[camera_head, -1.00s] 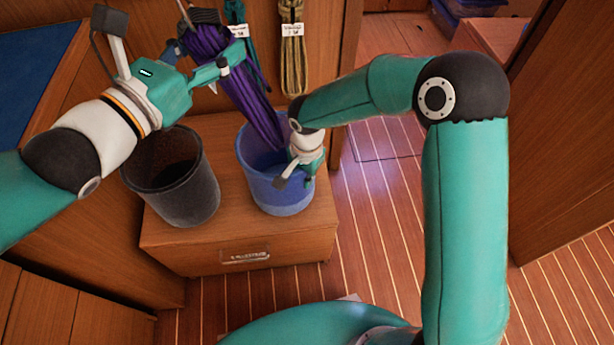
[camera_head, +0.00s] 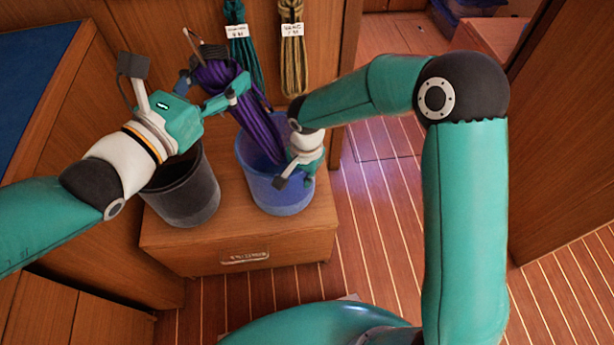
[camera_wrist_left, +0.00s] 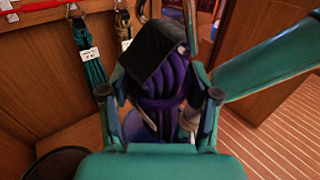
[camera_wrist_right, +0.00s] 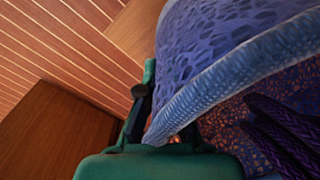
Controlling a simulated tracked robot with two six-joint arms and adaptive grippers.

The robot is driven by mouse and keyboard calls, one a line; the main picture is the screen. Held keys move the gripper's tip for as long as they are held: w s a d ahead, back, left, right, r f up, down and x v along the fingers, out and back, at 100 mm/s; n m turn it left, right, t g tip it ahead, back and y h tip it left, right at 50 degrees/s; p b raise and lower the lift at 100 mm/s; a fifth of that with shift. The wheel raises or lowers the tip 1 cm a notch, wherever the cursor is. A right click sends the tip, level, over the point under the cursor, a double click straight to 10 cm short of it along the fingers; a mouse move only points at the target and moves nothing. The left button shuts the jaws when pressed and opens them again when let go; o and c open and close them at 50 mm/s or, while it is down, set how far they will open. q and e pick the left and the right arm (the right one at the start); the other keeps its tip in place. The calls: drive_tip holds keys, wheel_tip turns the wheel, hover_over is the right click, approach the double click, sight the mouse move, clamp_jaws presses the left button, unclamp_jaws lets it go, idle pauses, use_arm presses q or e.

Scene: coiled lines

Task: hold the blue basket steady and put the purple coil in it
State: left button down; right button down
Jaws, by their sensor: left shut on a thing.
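The purple coil (camera_head: 257,128) hangs tilted from my left gripper (camera_head: 214,82), which is shut on its upper part. In the left wrist view the coil (camera_wrist_left: 165,85) sits between the fingers, under a dark top piece. Its lower end reaches into the mouth of the blue basket (camera_head: 275,195), which stands upright on a wooden box. Purple strands (camera_wrist_right: 285,130) also show inside the basket in the right wrist view. My right gripper (camera_head: 303,165) is at the basket's right rim, and the rim (camera_wrist_right: 225,75) runs between its fingers. The inner finger is hidden.
A dark grey bin (camera_head: 188,195) stands close left of the basket on the wooden box (camera_head: 240,247), partly under my left arm. A teal coil (camera_head: 240,45) and a tan coil (camera_head: 292,50) with labels hang on the wall behind. Floor to the right is open.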

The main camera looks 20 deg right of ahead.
use_arm(q)
drive_tip(key=shift+c, duration=0.9)
unclamp_jaws()
drive_tip(key=shift+r, duration=0.1)
drive_tip(key=shift+f, duration=0.2)
drive_tip(key=v, duration=1.2)
use_arm(e)
drive_tip(key=c, duration=1.2)
unclamp_jaws()
drive_tip(key=shift+c, duration=0.2)
drive_tip(key=shift+r, duration=0.1)
wheel_tip(320, 180, up, 10)
drive_tip(key=shift+r, duration=0.9)
drive_tip(key=shift+s+d, duration=0.1)
